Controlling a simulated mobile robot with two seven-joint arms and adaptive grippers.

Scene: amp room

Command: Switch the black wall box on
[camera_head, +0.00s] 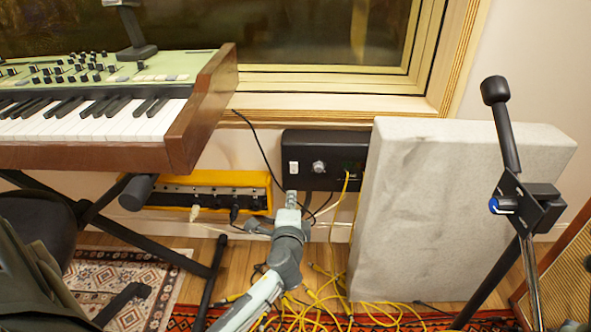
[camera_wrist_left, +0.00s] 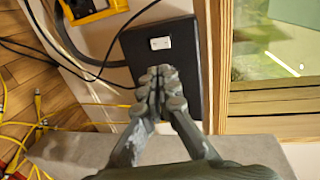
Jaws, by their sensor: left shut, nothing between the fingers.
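The black wall box (camera_head: 337,149) is mounted low on the wall under the window, right of the keyboard. Its front has a white rocker switch (camera_head: 293,168) at the left and a grey knob (camera_head: 318,167) beside it. My left gripper (camera_head: 291,197) is shut and empty, its tips just below the switch in the head view. In the left wrist view the shut fingers (camera_wrist_left: 161,78) overlap the box (camera_wrist_left: 185,70) and hide part of its face; the white switch (camera_wrist_left: 160,43) stays visible beyond the tips. I cannot tell whether they touch the box. My right gripper is not in view.
A grey padded panel (camera_head: 440,220) leans close at the box's right. A brown keyboard (camera_head: 195,115) on a black stand is at the left. A yellow-framed unit (camera_head: 208,188) sits below left. Yellow cables (camera_head: 325,300) litter the floor. A microphone stand (camera_head: 508,150) is at the right.

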